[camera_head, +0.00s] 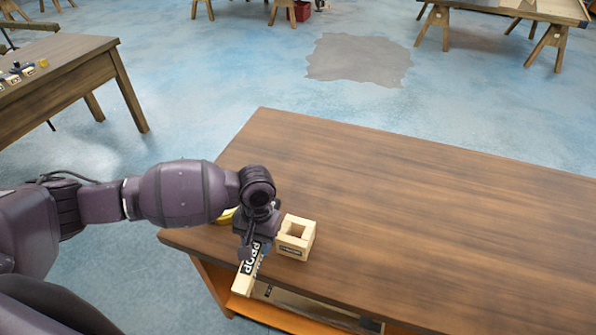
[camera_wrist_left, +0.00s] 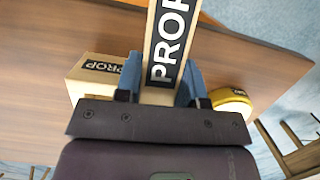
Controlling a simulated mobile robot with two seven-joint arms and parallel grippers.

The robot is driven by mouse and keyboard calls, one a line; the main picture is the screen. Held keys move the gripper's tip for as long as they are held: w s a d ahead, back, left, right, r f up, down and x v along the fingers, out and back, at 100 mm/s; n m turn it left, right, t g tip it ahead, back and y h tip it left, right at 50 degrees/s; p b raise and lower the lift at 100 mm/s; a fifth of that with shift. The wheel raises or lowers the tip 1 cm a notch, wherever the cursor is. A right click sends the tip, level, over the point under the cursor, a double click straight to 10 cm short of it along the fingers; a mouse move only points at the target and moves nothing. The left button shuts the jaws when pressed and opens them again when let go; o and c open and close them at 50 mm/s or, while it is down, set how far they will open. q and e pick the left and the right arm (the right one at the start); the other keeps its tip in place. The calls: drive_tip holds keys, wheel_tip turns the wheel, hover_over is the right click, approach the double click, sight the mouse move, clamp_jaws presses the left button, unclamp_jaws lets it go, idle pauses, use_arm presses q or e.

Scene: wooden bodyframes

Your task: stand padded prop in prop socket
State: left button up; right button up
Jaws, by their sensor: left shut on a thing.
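The prop (camera_head: 248,271) is a pale wooden bar with a black PROP label. My left gripper (camera_head: 254,236) is shut on it near the table's front left edge. In the head view the prop runs from the gripper down past that edge, tilted. In the left wrist view the prop (camera_wrist_left: 171,38) sits between two blue fingers (camera_wrist_left: 161,80). The prop socket (camera_head: 308,239) is a square pale wooden block with an open top, just right of the gripper. It also shows in the left wrist view (camera_wrist_left: 92,76), left of the fingers. The prop is outside it. No padding is clearly visible.
A yellow object (camera_head: 226,216) lies left of the gripper, partly hidden by my arm; it also shows in the left wrist view (camera_wrist_left: 231,99). The brown table (camera_head: 420,220) is clear to the right. Another table (camera_head: 60,70) stands at the back left.

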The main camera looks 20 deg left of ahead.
use_arm(q)
drive_tip(key=shift+s+d+f+t+p, duration=0.1)
drive_tip(key=shift+s+d+t+p, duration=0.1)
drive_tip(key=shift+s+t+p, duration=0.3)
drive_tip(key=shift+s+d+f+t+p, duration=0.1)
drive_tip(key=shift+s+d+t, duration=0.15)
drive_tip(key=shift+t, duration=0.45)
drive_tip(key=shift+s+d+m+t, duration=0.1)
drive_tip(key=shift+s+m+t, duration=0.05)
drive_tip(key=shift+m+t, duration=0.2)
drive_tip(key=shift+d+r+t+p, duration=0.2)
drive_tip(key=shift+d+t+p, duration=0.05)
drive_tip(key=shift+t+p, duration=0.25)
drive_tip(key=w+d+r+t, duration=0.2)
drive_tip(key=w+r+t, duration=0.2)
drive_tip(key=r+t, duration=0.2)
drive_tip(key=w+d+r+t+p, duration=0.1)
drive_tip(key=w+d+r+t, duration=0.2)
drive_tip(key=r, duration=0.8)
drive_tip(key=w+t, duration=0.1)
drive_tip(key=t, duration=0.1)
drive_tip(key=shift+w+t+h, duration=0.15)
drive_tip(key=shift+t+h, duration=0.2)
drive_tip(key=shift+h, duration=0.05)
use_arm(e)
drive_tip(key=shift+s+d+r, duration=0.2)
drive_tip(key=shift+s+r, duration=0.65)
drive_tip(key=shift+s, duration=0.05)
drive_tip(key=shift+r, duration=0.15)
